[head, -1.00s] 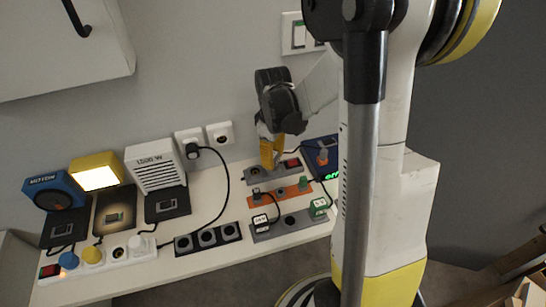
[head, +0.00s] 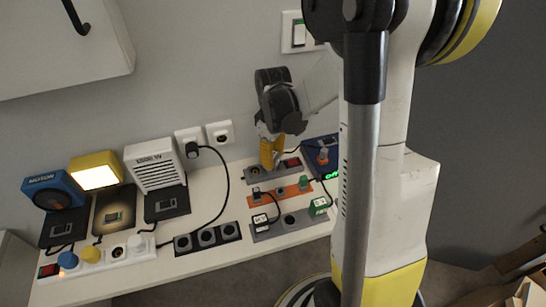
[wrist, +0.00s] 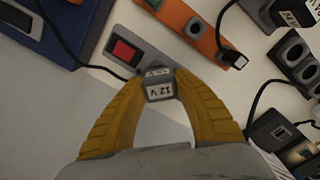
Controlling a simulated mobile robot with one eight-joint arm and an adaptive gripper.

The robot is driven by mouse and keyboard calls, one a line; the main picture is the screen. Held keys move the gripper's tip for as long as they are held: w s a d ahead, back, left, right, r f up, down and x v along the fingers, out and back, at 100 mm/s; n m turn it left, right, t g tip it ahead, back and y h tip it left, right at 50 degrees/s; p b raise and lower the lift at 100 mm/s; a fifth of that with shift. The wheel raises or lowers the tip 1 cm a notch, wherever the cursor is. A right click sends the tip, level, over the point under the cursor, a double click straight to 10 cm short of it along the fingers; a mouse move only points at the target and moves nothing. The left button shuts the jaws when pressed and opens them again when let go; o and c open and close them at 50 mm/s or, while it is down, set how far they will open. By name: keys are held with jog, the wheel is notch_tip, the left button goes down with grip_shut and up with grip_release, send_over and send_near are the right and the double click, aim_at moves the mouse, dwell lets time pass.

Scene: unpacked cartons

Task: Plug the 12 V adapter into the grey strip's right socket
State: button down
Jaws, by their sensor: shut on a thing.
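My gripper (wrist: 160,100) is shut on the 12 V adapter (wrist: 160,91), a small grey block with a white "12 V" label, held between the yellow fingertips. In the head view my gripper (head: 271,158) points down over the back grey strip (head: 250,177). This strip has a round socket (head: 255,170) at its left end and a red switch (head: 292,162) at its right end. In the wrist view the adapter sits beside the red switch (wrist: 125,50), over the strip. The adapter and fingers hide the socket below, so I cannot tell whether the plug is seated.
An orange strip (head: 293,190) with plugs lies just in front; another grey strip (head: 272,233) with a black and a green plug lies nearer. A blue box (head: 323,147) stands close on the right. A cord (wrist: 55,35) runs near the fingers. White tabletop shows left of the strips.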

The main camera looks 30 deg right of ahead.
jog(key=shift+f, duration=0.1)
jog(key=c, duration=1)
grip_release()
notch_tip(320, 180, up, 12)
jog(key=shift+r, duration=0.1)
